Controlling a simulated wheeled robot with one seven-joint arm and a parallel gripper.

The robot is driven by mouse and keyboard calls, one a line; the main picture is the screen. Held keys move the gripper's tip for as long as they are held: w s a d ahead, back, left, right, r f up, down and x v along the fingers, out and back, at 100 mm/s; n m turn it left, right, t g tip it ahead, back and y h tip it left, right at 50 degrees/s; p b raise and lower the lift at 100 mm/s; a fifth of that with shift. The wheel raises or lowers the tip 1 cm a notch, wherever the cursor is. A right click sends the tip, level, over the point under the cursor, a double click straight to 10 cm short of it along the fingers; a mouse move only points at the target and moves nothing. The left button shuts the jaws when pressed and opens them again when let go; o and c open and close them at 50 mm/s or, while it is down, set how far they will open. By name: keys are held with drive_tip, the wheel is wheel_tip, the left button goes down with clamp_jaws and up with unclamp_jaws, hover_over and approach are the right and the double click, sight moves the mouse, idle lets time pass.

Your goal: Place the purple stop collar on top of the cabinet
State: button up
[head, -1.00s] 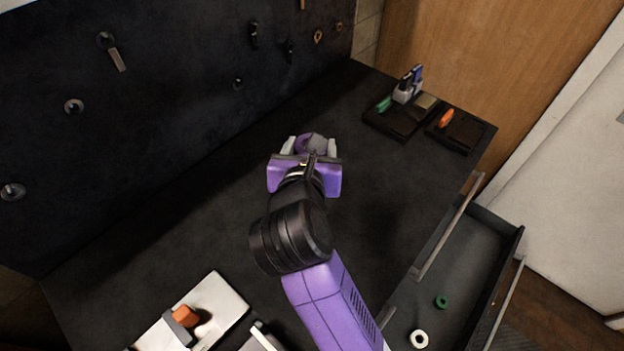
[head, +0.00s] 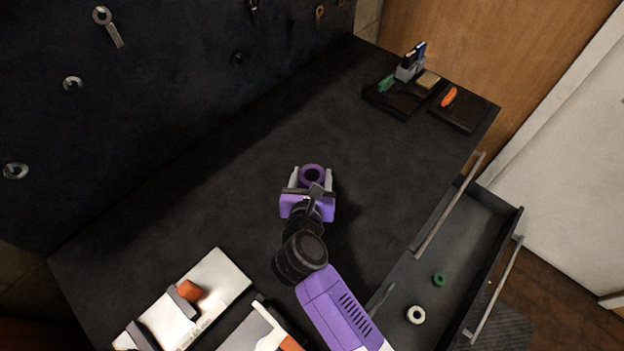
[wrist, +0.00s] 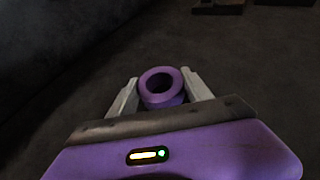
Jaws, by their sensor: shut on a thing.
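The purple stop collar (head: 312,175) is a thick ring held between the two pale fingers of my gripper (head: 311,178). In the wrist view the collar (wrist: 160,86) sits between the fingertips of my gripper (wrist: 160,92), its hole facing up toward the camera. My gripper is shut on it. The dark cabinet top (head: 230,190) lies below the gripper, around the middle of the surface. I cannot tell whether the collar touches the top or is a little above it.
An open drawer (head: 460,240) at the right holds a green ring (head: 439,280) and a white ring (head: 417,314). Dark trays (head: 400,100) stand at the far right. A dark pegboard (head: 150,120) rises behind. The middle top is clear.

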drive_tip(key=shift+f, duration=0.9)
drive_tip(key=shift+f, duration=0.15)
drive_tip(key=o, duration=1.4)
drive_tip(key=shift+o, duration=0.2)
drive_tip(key=shift+s, duration=0.15)
drive_tip(key=b+v, duration=0.1)
drive_tip(key=v, duration=1.1)
